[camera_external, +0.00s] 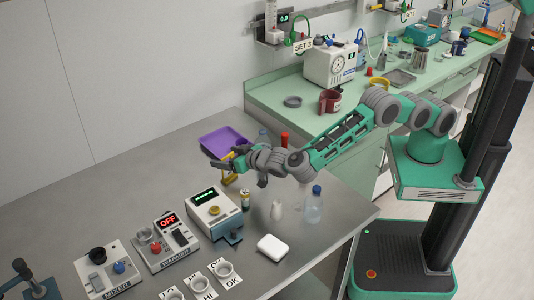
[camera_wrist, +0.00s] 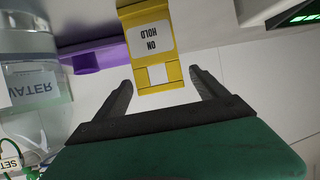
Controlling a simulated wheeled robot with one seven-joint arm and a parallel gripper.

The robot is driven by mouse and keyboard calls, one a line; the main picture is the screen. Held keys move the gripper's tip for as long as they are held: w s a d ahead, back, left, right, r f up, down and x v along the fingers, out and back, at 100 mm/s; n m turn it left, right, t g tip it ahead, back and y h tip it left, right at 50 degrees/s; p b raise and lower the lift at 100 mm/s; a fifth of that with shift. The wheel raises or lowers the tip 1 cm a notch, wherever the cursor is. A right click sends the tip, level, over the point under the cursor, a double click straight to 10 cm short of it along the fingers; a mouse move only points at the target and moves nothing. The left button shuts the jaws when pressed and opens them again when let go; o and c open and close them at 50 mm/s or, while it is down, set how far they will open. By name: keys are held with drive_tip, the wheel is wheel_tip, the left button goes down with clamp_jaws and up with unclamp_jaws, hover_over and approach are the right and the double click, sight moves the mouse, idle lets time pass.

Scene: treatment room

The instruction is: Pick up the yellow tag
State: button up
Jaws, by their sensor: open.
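The yellow tag (camera_wrist: 138,18) shows in the wrist view with upside-down "ON HOLD" text on a white label and a pale rectangle at its lower end. My gripper (camera_wrist: 161,80) is open, with one dark finger on each side of the tag's lower end. Gaps show between the tag and both fingers. In the external view my gripper (camera_external: 226,158) is over the far part of the grey table, and the yellow tag (camera_external: 229,179) is partly hidden by it.
A purple tray (camera_external: 222,137) lies just behind my gripper. A clear water bottle (camera_wrist: 30,85) is close at left in the wrist view. A white device with a green display (camera_external: 213,210), a small battery (camera_external: 245,199) and a blue-capped bottle (camera_external: 314,208) stand nearer.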

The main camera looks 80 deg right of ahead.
drive_tip(key=x, duration=0.2)
drive_tip(key=shift+w+d+f, duration=0.15)
drive_tip(key=shift+w+d, duration=0.05)
drive_tip(key=shift+w, duration=0.1)
clamp_jaws()
idle(0.6)
